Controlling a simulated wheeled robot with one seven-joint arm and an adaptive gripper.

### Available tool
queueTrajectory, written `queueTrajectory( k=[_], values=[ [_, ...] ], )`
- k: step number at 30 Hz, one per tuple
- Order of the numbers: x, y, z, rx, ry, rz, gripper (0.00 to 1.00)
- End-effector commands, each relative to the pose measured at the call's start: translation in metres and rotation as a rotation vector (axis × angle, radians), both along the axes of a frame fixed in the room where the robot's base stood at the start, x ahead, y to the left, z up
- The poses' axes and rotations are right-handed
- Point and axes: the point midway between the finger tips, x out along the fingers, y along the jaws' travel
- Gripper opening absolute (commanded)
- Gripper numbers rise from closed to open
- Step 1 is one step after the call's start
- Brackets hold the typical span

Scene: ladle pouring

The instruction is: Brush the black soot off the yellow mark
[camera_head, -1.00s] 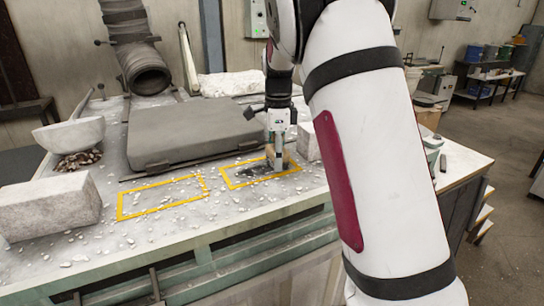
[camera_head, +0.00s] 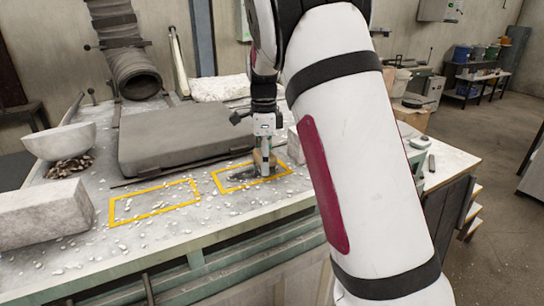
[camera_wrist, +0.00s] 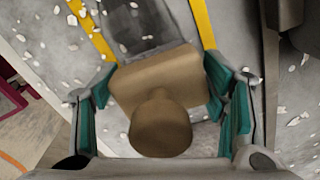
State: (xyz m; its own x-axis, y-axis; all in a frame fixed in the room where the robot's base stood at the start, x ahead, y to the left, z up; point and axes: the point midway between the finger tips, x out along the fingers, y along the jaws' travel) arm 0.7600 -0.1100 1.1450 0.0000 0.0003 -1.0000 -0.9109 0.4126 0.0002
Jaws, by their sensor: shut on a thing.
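My gripper (camera_head: 264,162) is shut on a brown brush (camera_wrist: 158,75) with a rounded knob handle. The wrist view shows its teal finger pads on both sides of the brush block. The brush stands low over the right yellow mark (camera_head: 250,187), a painted rectangle on the grey bench top. Black soot (camera_head: 240,178) lies inside this mark beside the brush. In the wrist view a dark soot strip (camera_wrist: 146,22) runs from the brush between two yellow lines. The brush's underside is hidden, so contact with the bench is hard to tell.
A second yellow rectangle (camera_head: 150,213) lies to the left with pale chips over it. A grey slab (camera_head: 185,138) lies behind the marks. A pale block (camera_head: 40,213) and a bowl (camera_head: 58,141) stand at the left. Another pale block (camera_head: 295,146) is close right of my gripper.

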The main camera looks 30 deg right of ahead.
Motion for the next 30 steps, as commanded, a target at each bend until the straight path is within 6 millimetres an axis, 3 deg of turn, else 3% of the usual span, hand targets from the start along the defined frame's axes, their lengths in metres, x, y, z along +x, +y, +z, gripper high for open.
queueTrajectory(
  k=[30],
  values=[
    [0.0,0.056,-0.003,0.0,0.001,0.003,0.44]
  ],
)
